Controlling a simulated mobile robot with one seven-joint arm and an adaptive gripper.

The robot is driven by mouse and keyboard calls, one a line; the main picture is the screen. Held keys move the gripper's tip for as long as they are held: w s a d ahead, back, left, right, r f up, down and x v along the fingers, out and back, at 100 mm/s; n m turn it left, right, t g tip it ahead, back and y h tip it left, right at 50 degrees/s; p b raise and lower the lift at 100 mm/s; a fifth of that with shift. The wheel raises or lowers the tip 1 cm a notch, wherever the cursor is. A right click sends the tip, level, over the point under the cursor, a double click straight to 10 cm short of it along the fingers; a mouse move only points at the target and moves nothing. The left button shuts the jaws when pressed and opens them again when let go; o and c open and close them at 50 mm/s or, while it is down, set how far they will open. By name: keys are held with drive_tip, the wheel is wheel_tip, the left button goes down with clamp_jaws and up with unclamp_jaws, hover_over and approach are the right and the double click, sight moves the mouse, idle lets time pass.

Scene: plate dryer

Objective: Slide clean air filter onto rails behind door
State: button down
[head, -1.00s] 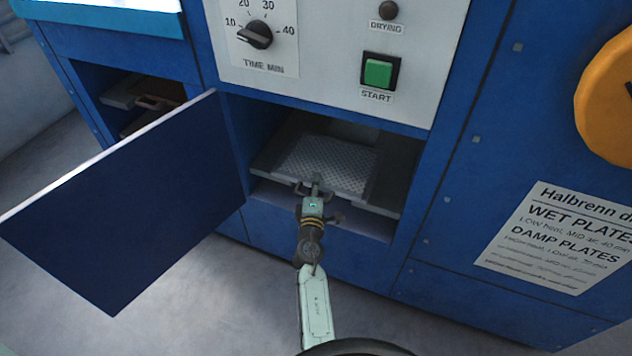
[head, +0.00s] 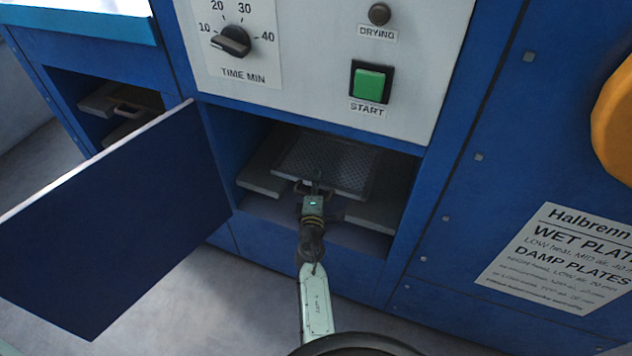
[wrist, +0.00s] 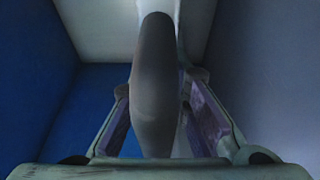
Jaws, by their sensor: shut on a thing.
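The air filter (head: 340,163), a grey perforated panel with a plain frame, is inside the opening behind the open blue door (head: 120,215). Pale grey ledges, which look like the rails, show at its left (head: 263,183) and right (head: 372,216). Whether the filter rests on them or is just above them, I cannot tell. My gripper (head: 314,190) is at the filter's front edge, shut on its handle. In the wrist view the thick grey handle (wrist: 156,85) stands between my two finger pads. The filter's far edge is in shadow.
The door stands swung out to the left of the opening. A second opening farther left holds a grey panel with a handle (head: 125,110). The control panel with the green start button (head: 369,84) is above. The blue cabinet wall (head: 440,190) bounds the right.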

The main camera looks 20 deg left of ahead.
drive_tip(key=shift+f, duration=0.3)
drive_tip(key=shift+r, duration=0.1)
drive_tip(key=c, duration=1.6)
unclamp_jaws()
drive_tip(key=shift+o, duration=0.8)
drive_tip(key=shift+s+f, duration=0.1)
drive_tip(key=shift+f, duration=0.1)
drive_tip(key=v, duration=0.7)
